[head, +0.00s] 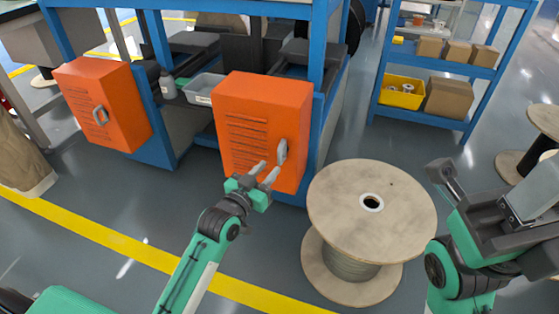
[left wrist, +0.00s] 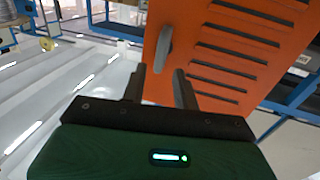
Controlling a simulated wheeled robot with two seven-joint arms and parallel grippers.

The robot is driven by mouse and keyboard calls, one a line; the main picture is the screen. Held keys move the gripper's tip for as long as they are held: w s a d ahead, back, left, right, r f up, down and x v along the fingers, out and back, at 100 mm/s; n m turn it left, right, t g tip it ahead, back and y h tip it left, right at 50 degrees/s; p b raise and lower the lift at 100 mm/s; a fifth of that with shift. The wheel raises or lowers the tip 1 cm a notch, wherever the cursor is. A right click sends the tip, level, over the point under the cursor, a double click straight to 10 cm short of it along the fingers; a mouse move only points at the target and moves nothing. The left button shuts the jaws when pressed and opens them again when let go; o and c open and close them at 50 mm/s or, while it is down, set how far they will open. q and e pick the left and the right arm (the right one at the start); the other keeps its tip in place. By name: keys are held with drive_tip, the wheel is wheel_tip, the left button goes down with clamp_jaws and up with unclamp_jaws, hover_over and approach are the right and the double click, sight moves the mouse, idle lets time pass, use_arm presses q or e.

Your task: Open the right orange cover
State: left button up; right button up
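The right orange cover (head: 262,130) is a box-like panel with slots on the blue machine frame, and it looks closed. Its grey handle (head: 282,152) is at the right side of its front face. My left gripper (head: 267,170) is open just in front of and below the handle. In the left wrist view the two fingers (left wrist: 158,82) stand apart, with the handle (left wrist: 164,46) beyond their tips and the slotted orange cover (left wrist: 240,50) behind. Nothing is between the fingers. My right arm shows at the right edge of the head view; its gripper (head: 440,172) is only partly clear.
A large wooden cable spool (head: 335,200) stands on the floor just right of the cover. A second orange cover (head: 100,105) is at the left. A blue shelf (head: 425,115) with boxes and a yellow bin (head: 402,92) is at the back right. A yellow line (head: 120,243) crosses the floor.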

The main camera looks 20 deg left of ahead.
sight(280, 160)
use_arm(q)
drive_tip(key=shift+b+x, duration=1.3)
drive_tip(key=shift+x, duration=2.3)
clamp_jaws()
